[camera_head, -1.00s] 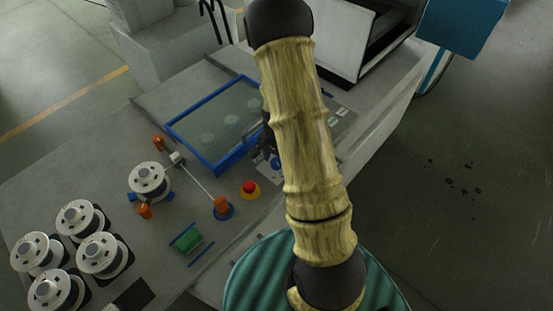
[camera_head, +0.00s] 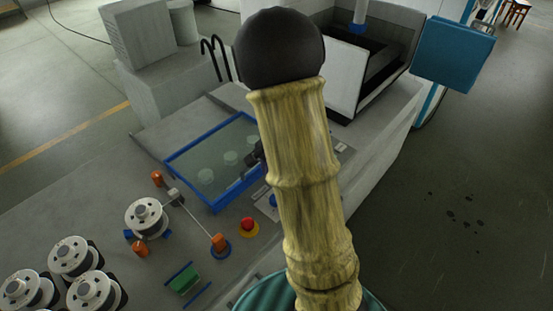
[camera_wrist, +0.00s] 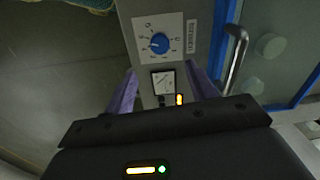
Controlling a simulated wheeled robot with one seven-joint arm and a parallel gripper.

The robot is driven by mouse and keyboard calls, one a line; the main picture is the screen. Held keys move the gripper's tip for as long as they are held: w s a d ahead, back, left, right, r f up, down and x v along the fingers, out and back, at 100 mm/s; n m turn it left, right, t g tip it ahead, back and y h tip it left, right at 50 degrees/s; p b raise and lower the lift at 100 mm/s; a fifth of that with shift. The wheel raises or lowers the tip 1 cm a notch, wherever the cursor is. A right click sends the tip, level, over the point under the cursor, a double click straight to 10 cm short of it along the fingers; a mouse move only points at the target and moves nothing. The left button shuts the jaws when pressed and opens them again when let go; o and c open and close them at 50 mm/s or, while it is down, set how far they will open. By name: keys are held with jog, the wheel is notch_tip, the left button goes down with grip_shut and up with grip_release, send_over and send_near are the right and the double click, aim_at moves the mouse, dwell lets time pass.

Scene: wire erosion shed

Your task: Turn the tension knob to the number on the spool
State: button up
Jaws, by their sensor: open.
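The blue tension knob (camera_wrist: 160,43) sits on a white dial plate (camera_wrist: 172,25) with marks around it, in the upper middle of the wrist view. A small white mark shows near the knob's left side; the number it points to is too small to read. My gripper (camera_wrist: 162,88) is open and empty, its two purple fingers apart, with the knob ahead of them and not between them. In the head view my arm hides most of the gripper and panel. A white spool (camera_head: 147,217) is on the bench at left; I cannot read a number on it.
A meter (camera_wrist: 163,82) lies below the dial. A metal handle (camera_wrist: 236,60) and a blue-framed clear lid (camera_head: 213,165) are beside the panel. A red button (camera_head: 248,225), orange guides (camera_head: 219,243) and several other spools (camera_head: 73,257) occupy the bench.

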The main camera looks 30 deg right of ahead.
notch_tip(320, 180, up, 6)
jog(key=shift+d+f, duration=0.1)
jog(key=shift+s, duration=0.1)
dwell(0.4)
jog(key=s+a+n+t, duration=0.2)
jog(key=s+a+n, duration=0.7)
jog(key=n, duration=0.3)
jog(key=shift+s+a+r, duration=0.2)
jog(key=shift+s+r, duration=0.1)
jog(key=shift+s, duration=0.25)
jog(key=shift+w, duration=0.25)
jog(key=shift+s+d, duration=0.15)
jog(key=shift+s, duration=0.05)
jog(key=shift+s, duration=0.1)
